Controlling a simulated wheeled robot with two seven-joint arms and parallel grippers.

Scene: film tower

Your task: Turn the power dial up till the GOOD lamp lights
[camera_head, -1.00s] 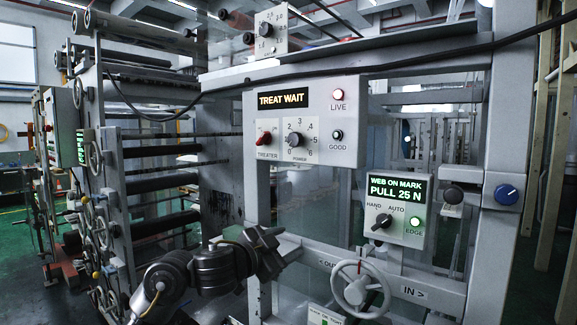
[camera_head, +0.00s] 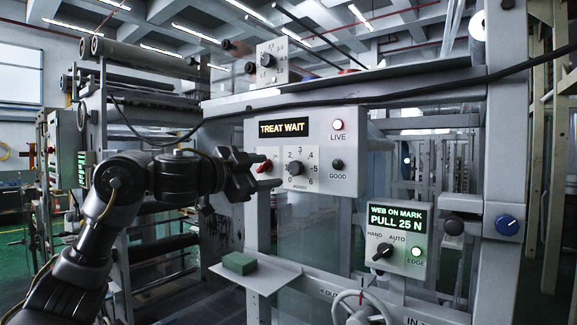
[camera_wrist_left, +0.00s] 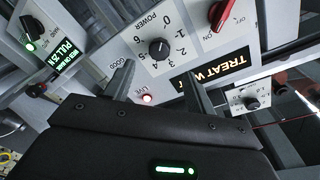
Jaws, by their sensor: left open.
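The power dial (camera_head: 295,168) is a dark round knob on a white panel with a numbered scale. It also shows in the left wrist view (camera_wrist_left: 158,49), beyond my fingers; I cannot read its pointer exactly. The GOOD lamp (camera_head: 337,164) is dark. The LIVE lamp (camera_head: 337,125) glows, and the display (camera_head: 284,128) reads TREAT WAIT. My left gripper (camera_head: 269,172) is open, just left of the dial in the head view, with its fingers pointing at it and apart from it. It partly hides the red TREATER switch (camera_head: 264,167). My right gripper is out of view.
A black cable (camera_head: 400,95) sags across above the panel. A lower right panel (camera_head: 397,238) shows WEB ON MARK, PULL 25 N and a lit EDGE lamp. A green block (camera_head: 239,263) lies on a small shelf (camera_head: 262,281) below my arm.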

